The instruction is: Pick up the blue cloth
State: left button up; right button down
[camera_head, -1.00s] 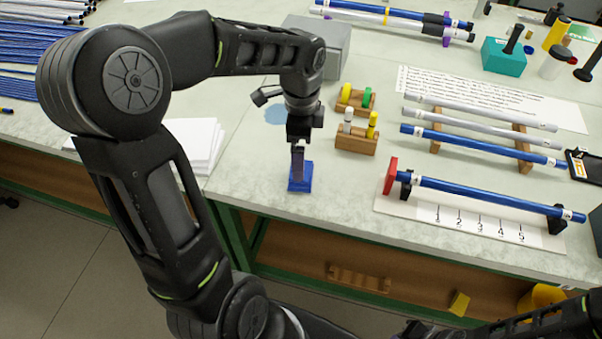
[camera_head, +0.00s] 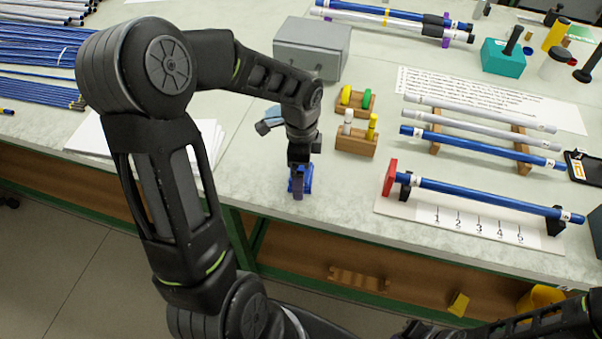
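The blue cloth (camera_head: 307,182) is a small, dark blue folded piece near the front edge of the bench, left of the numbered board. My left gripper (camera_head: 297,187) points down right at the cloth, and its fingers cover the middle of it. The fingers overlap in this view, so I cannot tell whether they are apart or closed on the cloth. My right arm shows only as dark links at the bottom right; its gripper is out of view.
A light blue patch (camera_head: 274,112) lies behind my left wrist. Wooden peg blocks (camera_head: 355,146) stand just right of the gripper. A grey box (camera_head: 312,48) is behind, white paper (camera_head: 92,140) to the left. The rod on the numbered board (camera_head: 450,224) is farther right.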

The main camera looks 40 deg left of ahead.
dwell(0.6)
pick_arm(q)
jog(key=c, duration=1.4)
